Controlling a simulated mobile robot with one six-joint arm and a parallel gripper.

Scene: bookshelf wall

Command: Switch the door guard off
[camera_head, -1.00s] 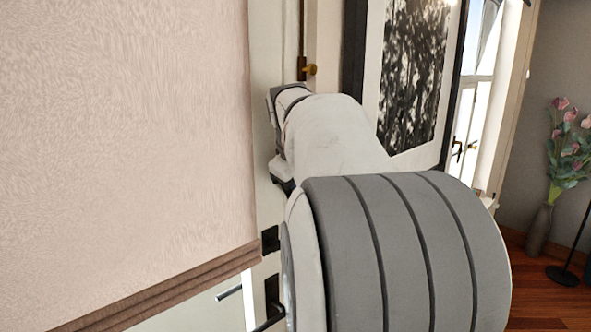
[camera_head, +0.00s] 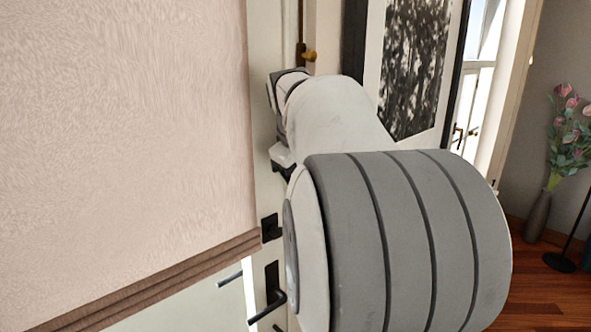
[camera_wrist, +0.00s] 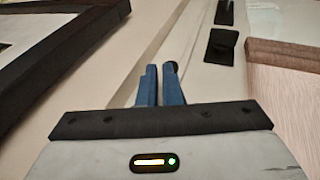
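My gripper (camera_wrist: 160,75) shows in the wrist view as two blue fingers close together, with only a thin gap and nothing seen held. A small dark rounded piece (camera_wrist: 172,67) shows at the tip of the right finger; I cannot tell if they touch or if it is the door guard. In the head view my arm hides the fingers. A black square fitting (camera_head: 270,228) sits on the white door edge, and it also shows in the wrist view (camera_wrist: 222,45). A brass knob (camera_head: 308,55) is above my wrist. No part is clearly identifiable as the guard.
A pale blind (camera_head: 130,140) covers the door's left side. A black lever handle (camera_head: 272,290) sits below the square fitting. A black-framed picture (camera_head: 415,70) hangs close on the right. A flower vase (camera_head: 537,215) stands at far right, with open wooden floor (camera_head: 540,295) around it.

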